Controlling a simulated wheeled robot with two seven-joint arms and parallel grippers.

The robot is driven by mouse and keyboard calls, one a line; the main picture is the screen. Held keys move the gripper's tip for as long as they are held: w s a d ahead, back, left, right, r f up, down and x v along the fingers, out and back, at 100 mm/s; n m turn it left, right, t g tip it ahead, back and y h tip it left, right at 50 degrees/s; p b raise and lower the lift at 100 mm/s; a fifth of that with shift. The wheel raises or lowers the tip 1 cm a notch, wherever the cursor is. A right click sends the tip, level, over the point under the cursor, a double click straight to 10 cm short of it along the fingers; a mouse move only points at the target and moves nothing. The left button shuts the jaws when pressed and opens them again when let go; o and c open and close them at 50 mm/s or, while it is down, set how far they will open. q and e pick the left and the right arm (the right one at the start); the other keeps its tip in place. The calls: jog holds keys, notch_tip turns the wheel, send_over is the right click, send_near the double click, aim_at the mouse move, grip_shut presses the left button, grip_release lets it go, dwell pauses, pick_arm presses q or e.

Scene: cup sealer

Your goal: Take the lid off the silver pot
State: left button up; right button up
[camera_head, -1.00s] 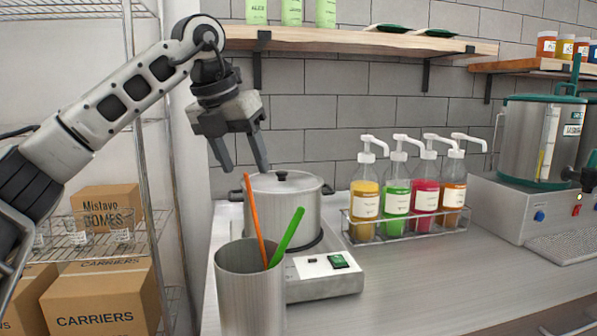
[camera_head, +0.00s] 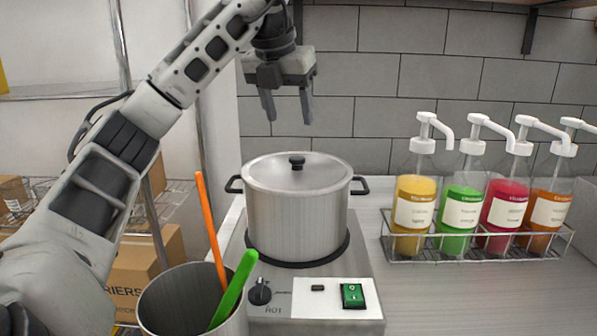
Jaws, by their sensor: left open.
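The silver pot (camera_head: 295,222) stands upright on a hot plate (camera_head: 312,300) in the middle of the head view. Its lid (camera_head: 330,174) sits on top, with a black knob (camera_head: 297,161) at the centre. Black handles stick out on both sides of the pot. My left gripper (camera_head: 289,118) is open and empty, pointing down above the lid, with a visible gap between fingertips and knob. My right gripper is not in view.
A metal container (camera_head: 185,300) with an orange stick (camera_head: 211,230) and a green stick (camera_head: 234,290) stands in front left of the pot. A wire rack (camera_head: 480,247) with several pump bottles is at right. Bare counter (camera_head: 480,300) lies in front of the rack.

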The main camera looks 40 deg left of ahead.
pick_arm(q)
send_over(297, 157)
jog(key=s+d, duration=0.1)
jog(key=s, duration=0.1)
notch_tip(297, 157, down, 5)
jog(key=shift+s, duration=0.15)
jog(key=x, duration=0.4)
jog(key=shift+a+f+p, duration=0.1)
jog(key=shift+f+p, duration=0.15)
jog(key=shift+p, duration=0.15)
jog(key=shift+f, duration=0.2)
jog(key=c, duration=1.2)
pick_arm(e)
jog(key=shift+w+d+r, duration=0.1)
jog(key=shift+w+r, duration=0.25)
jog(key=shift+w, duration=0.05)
